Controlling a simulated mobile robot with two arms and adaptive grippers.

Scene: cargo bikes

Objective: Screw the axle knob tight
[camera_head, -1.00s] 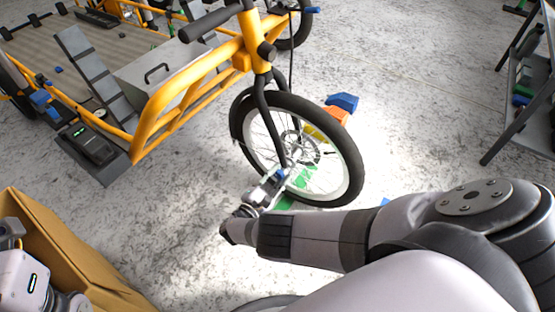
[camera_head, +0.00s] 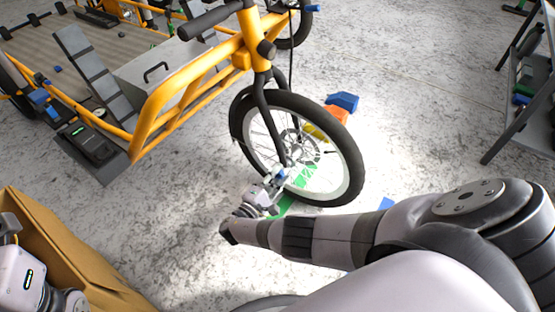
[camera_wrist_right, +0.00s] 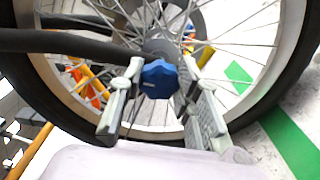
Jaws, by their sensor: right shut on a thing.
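The axle knob is a blue lobed knob at the hub of the front wheel (camera_head: 352,172), beside the black fork leg (camera_head: 270,125). It shows best in the right wrist view (camera_wrist_right: 158,80), between the two fingers of my right gripper (camera_wrist_right: 161,72). My right gripper (camera_head: 277,178) is at the wheel's near side in the head view and shut on the knob. The knob's far side and the axle behind it are hidden. Of my left arm, only part shows at the lower left edge of the head view; its fingers are out of frame.
The yellow cargo bike frame (camera_head: 160,112) stands upright behind. Blue and orange blocks (camera_head: 342,101) lie beyond the wheel. A cardboard box (camera_head: 70,262) is at the lower left, a grey shelf (camera_head: 528,100) at the right. The floor between is mostly clear.

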